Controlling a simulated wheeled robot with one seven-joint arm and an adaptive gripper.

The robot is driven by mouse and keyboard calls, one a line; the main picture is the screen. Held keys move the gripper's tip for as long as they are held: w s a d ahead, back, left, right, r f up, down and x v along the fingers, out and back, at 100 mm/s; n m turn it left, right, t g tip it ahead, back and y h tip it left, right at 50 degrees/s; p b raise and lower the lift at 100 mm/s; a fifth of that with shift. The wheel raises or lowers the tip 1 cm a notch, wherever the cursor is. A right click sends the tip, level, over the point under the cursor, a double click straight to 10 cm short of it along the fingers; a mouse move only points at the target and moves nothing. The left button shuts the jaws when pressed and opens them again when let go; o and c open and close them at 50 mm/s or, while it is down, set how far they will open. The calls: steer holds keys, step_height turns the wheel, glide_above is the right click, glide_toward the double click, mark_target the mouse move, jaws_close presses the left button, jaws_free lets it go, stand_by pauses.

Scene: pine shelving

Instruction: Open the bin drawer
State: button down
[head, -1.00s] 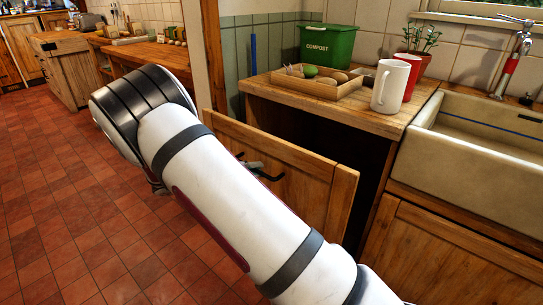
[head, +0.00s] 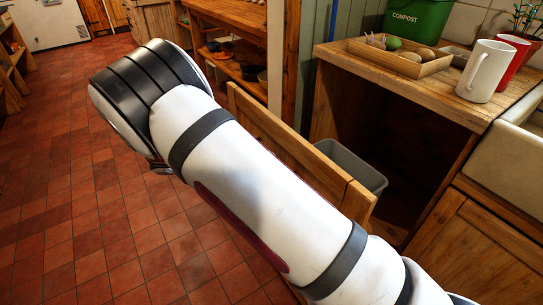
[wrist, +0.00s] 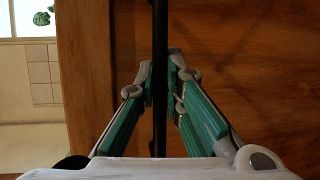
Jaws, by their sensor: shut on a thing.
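The wooden bin drawer front (head: 292,148) stands pulled out from the dark cabinet opening in the head view, with a grey bin (head: 352,166) showing behind it. In the wrist view the drawer front (wrist: 245,60) fills most of the picture, with its dark bar handle (wrist: 160,25) running upright in the picture. My gripper (wrist: 161,78) is shut on the handle, one green-sided finger on each side of the bar. In the head view my arm hides the gripper, the handle and much of the drawer front.
The counter (head: 425,88) above the opening holds a wooden tray (head: 437,68) of food, a white mug (head: 487,70), a red cup and a green compost box (head: 418,18). The sink (head: 515,155) is at right. Tiled floor (head: 90,200) at left is clear.

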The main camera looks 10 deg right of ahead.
stand_by(0.3)
steer(key=c, duration=1.7)
jaws_free()
steer(key=shift+a, duration=0.1)
steer(key=a, duration=0.4)
steer(key=a+r, duration=0.1)
steer(key=a, duration=0.2)
steer(key=a+r, duration=0.1)
steer(key=a, duration=0.3)
steer(key=shift+w+a, duration=0.35)
